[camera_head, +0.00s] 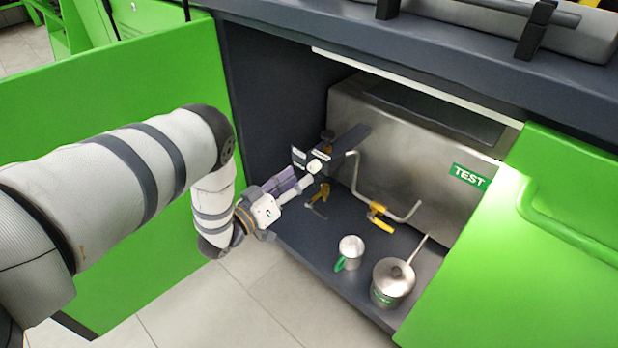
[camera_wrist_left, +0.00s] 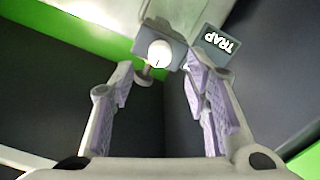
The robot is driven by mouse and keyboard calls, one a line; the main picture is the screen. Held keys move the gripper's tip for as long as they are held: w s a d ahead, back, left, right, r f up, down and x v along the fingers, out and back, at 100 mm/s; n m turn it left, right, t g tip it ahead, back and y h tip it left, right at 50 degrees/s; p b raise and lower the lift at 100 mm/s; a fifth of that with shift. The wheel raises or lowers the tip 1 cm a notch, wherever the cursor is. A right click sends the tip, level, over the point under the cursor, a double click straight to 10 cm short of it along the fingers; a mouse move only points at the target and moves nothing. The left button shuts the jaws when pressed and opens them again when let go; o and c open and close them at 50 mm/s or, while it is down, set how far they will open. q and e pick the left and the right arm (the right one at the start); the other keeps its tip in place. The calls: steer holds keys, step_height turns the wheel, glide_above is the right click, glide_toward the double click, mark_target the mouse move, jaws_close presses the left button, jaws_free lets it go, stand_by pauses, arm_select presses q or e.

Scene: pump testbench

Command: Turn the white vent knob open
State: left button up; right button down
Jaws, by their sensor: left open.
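The white vent knob (camera_head: 314,166) is a small round knob on a dark fitting, inside the open cabinet at the left end of the steel test box (camera_head: 412,150). In the left wrist view the white knob (camera_wrist_left: 159,54) shows nearly face-on. My left gripper (camera_head: 300,182) comes in from the left, open, with its tips close to the knob. In the left wrist view the open fingers (camera_wrist_left: 160,68) frame the knob left and right; I cannot tell whether they touch it. My right gripper is not in view.
A TRAP plate (camera_wrist_left: 218,44) sits right beside the knob. Yellow-handled valves (camera_head: 319,194) (camera_head: 380,218) are below and right. Open green doors (camera_head: 120,80) (camera_head: 510,260) flank the opening.

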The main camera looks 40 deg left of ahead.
mark_target(310, 169)
arm_select(q)
steer(key=w+b, duration=0.1)
steer(key=w, duration=0.3)
steer(key=shift+w+d, duration=0.15)
steer(key=shift+d, duration=0.05)
jaws_close()
steer(key=shift+m, duration=0.4)
steer(key=m+p, duration=0.2)
steer(key=m, duration=0.2)
steer(key=shift+m, duration=0.4)
steer(key=m+p, duration=0.1)
steer(key=m, duration=1.1)
steer(key=shift+m+p, duration=0.3)
steer(key=shift+m, duration=0.1)
steer(key=m, duration=0.5)
steer(key=shift+a, duration=0.1)
steer(key=shift+m, duration=0.4)
